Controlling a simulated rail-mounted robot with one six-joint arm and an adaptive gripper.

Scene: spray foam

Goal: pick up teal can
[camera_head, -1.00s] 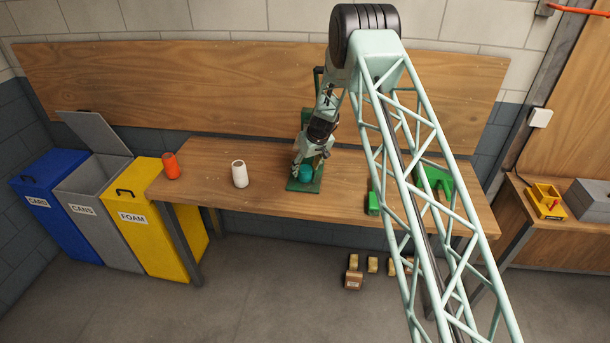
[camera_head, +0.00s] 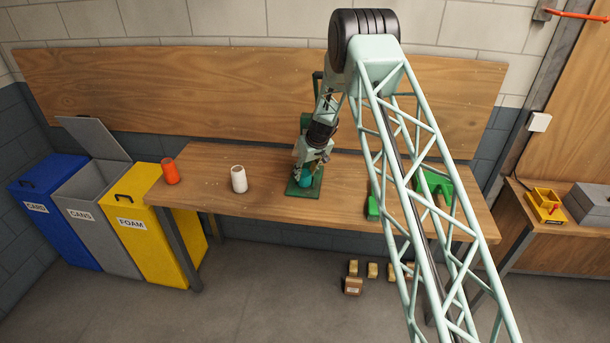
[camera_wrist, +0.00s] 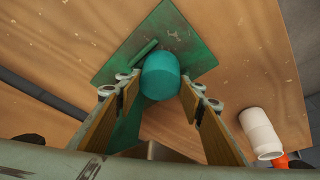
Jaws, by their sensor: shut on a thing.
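The teal can (camera_head: 305,180) stands at the green press-like stand (camera_head: 291,190) on the bench. It also shows in the wrist view (camera_wrist: 160,76), over the stand's green plate (camera_wrist: 192,52). My gripper (camera_head: 314,168) reaches down to the can from above and behind, partly covering it in the head view. In the wrist view my gripper (camera_wrist: 160,92) has one finger on each side of the can and is shut on it. The can's lower part and its contact with the plate are hard to make out.
A green object (camera_head: 373,206) lies to the right. Boxes (camera_head: 353,286) lie on the floor.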

